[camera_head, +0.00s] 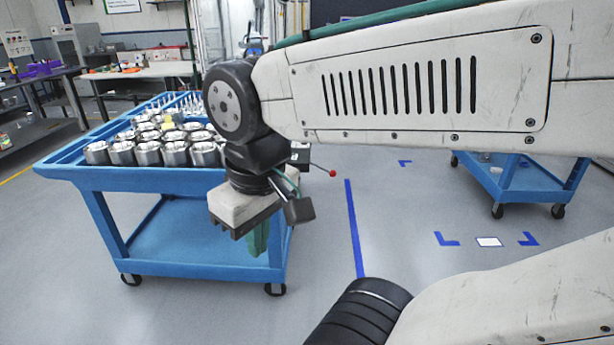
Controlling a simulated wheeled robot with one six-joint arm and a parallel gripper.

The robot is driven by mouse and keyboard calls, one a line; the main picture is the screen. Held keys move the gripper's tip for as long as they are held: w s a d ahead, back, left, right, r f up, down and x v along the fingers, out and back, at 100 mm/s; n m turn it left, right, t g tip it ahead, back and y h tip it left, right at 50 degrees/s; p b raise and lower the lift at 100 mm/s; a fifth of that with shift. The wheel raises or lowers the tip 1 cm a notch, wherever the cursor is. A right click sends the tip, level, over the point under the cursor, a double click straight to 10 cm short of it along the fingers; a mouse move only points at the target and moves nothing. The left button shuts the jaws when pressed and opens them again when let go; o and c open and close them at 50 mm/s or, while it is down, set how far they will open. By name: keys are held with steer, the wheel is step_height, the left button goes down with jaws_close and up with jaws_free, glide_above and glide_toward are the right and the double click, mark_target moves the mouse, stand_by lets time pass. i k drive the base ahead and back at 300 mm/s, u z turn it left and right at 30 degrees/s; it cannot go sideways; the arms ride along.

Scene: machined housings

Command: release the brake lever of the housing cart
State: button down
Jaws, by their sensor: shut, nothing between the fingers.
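The blue housing cart (140,180) stands at the left, with rows of metal housings (148,152) on its top tray. The brake lever (321,168) is a thin rod with a red knob, sticking out to the right from a dark block near the cart's right end. It slopes slightly down towards the knob. My gripper (258,246) points down in front of the cart's right end, left of and lower in the picture than the red knob. Its green fingers are shut and empty, and appear apart from the lever. My arm hides part of the cart's right end and the lever's base.
Another blue cart (520,178) stands at the right, partly behind my arm. Blue floor tape (353,225) and corner marks around a white floor patch (488,242) lie on open grey floor between the carts. Workbenches (150,70) line the back left.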

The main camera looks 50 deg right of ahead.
mark_target(333, 174)
steer(key=z, duration=0.2)
steer(key=i, duration=0.65)
steer(key=z, duration=1)
steer(key=i, duration=0.55)
steer(key=z, duration=0.65)
